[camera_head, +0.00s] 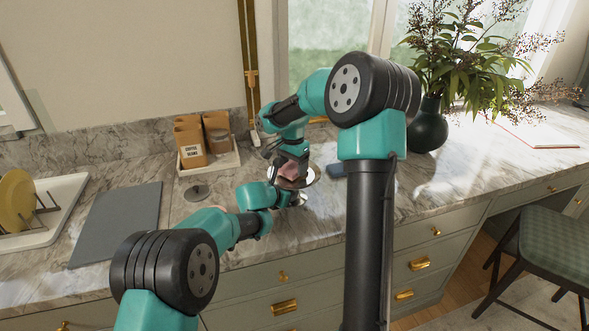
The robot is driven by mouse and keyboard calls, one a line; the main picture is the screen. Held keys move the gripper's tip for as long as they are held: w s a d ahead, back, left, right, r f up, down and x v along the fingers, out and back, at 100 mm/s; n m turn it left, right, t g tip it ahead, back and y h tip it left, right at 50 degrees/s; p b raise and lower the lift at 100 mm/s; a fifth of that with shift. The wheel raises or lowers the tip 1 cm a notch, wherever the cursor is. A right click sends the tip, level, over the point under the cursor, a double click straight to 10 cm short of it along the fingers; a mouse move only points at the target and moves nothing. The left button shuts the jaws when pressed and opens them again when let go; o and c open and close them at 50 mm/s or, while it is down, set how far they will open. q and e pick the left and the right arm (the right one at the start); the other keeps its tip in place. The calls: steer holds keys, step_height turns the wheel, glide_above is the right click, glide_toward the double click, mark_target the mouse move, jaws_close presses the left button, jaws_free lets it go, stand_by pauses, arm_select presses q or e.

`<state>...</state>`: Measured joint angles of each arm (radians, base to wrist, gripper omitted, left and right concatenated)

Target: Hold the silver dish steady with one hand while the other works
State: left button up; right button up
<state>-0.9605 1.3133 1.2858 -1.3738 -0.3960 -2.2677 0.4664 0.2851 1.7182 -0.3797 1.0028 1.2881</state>
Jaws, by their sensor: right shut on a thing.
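The silver dish (311,176) is by the middle of the counter, mostly hidden behind my two grippers; only parts of its shiny rim show. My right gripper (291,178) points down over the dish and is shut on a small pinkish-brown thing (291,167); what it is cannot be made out. My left gripper (297,199) reaches in low from the left, at the dish's near side. Its fingers are small and partly hidden, so I cannot tell whether they grip the rim.
A blue item (335,171) lies right of the dish. A grey mat (117,222) and dish rack (45,222) are left; a dark vase (428,127) is right.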

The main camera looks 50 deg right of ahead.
mark_target(292, 165)
steer(key=shift+w+d, duration=0.2)
steer(key=shift+w, duration=0.1)
steer(key=shift+r, duration=0.15)
steer(key=shift+r, duration=2.95)
steer(key=shift+r, duration=1.5)
steer(key=shift+s+d+f, duration=0.1)
